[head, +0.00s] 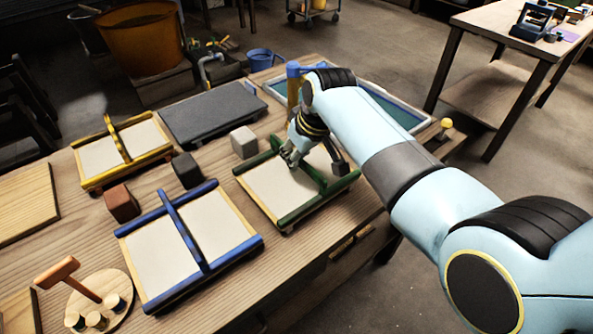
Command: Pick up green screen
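The green screen (270,192) is a pale mesh in a frame with green edges and a raised green handle bar across it. It lies at the right of the wooden table, its near corner close to the front edge. My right arm comes in from the right and hangs over it. My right gripper (290,158) points down at the far part of the handle bar. The wrist and arm hide part of the bar and the screen's far side. I cannot tell whether the fingers touch the bar or are closed around it. My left gripper is not in view.
A blue screen (160,255) and a yellow screen (100,157) lie to the left. Grey (244,142), black (187,170) and brown (122,203) blocks stand between them. A dark grey slab (212,108) lies behind.

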